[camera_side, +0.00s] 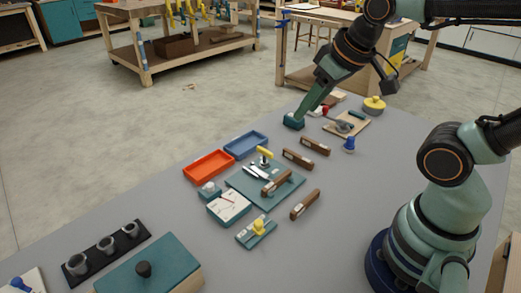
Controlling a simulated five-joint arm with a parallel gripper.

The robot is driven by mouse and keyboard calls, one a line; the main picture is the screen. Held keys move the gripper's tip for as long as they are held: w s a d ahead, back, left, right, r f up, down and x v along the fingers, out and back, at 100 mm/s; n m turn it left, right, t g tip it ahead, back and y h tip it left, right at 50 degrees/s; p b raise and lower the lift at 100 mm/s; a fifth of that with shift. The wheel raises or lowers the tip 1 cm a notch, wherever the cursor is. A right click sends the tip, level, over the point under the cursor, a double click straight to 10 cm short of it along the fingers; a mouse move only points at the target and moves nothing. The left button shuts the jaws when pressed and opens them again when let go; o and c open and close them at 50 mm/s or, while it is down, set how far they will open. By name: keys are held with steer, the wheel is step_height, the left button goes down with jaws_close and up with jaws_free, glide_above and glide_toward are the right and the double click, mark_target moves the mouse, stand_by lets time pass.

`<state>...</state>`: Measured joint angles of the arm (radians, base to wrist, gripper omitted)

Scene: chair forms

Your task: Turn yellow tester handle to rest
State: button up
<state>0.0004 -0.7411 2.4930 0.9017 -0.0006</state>
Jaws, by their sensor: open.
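A yellow handle (265,154) stands up at the back of a teal board (238,181) in the middle of the table. A second yellow handle (259,226) sits on a small teal block in front of the board. I cannot tell for sure which is the tester handle. A white dial box (229,206) with a red needle stands at the board's left front. My gripper (295,120) points down at the back of the table, well behind and to the right of both handles. Its fingers are small and hard to make out; it holds nothing that I can see.
Red (208,167) and blue (245,144) trays lie behind the board. Several brown wooden pieces (305,204) lie around it. A teal-lidded box (150,278) and a black cup rack (107,247) stand at the front left. Small items clutter the back right. The right-middle table is clear.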

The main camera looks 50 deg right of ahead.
steer(key=w+d+g, duration=0.2)
steer(key=w+g, duration=0.1)
steer(key=w, duration=0.5)
steer(key=g, duration=0.3)
glide_above(265, 150)
step_height(265, 150, down, 8)
step_height(265, 150, down, 12)
steer(key=shift+c, duration=0.3)
jaws_close()
